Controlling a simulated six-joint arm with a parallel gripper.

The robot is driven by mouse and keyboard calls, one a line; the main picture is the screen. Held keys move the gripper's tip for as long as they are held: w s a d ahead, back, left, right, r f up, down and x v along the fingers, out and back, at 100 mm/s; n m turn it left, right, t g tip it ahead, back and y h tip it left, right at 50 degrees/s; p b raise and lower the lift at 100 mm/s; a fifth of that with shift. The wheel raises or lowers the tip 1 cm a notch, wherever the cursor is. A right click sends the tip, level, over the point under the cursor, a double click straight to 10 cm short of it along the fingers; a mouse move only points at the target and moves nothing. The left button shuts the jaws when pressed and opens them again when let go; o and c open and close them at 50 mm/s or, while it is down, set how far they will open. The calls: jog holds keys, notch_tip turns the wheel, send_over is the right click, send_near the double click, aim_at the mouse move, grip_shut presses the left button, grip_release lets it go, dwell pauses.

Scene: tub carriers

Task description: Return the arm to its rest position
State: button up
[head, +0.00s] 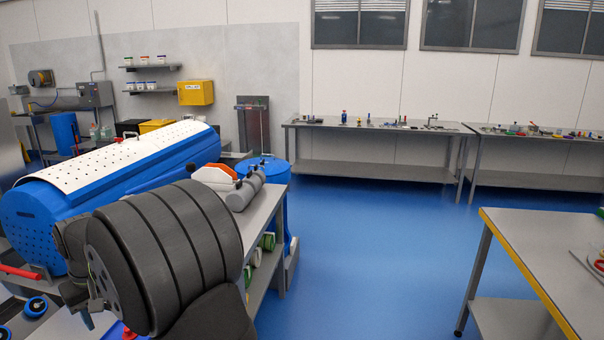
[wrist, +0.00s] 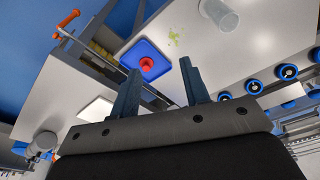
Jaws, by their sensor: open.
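My gripper (wrist: 159,70) shows in the wrist view with its two dark fingers well apart and nothing between them. Beyond the fingers lies a blue square plate (wrist: 133,53) with a red knob (wrist: 147,64); the plate is apart from the fingers. In the head view, my dark grey arm fills the lower left, and the gripper's fingers are mostly hidden behind it.
In the wrist view, a clear cup (wrist: 218,16) and blue-rimmed rollers (wrist: 287,72) appear. Blue floor (head: 370,260) is open at centre.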

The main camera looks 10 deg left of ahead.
jog(key=s+a+f, duration=0.5)
jog(key=s+a, duration=0.2)
jog(key=s, duration=0.3)
jog(key=shift+a+f, duration=0.25)
jog(key=shift+a, duration=0.15)
dwell(1.4)
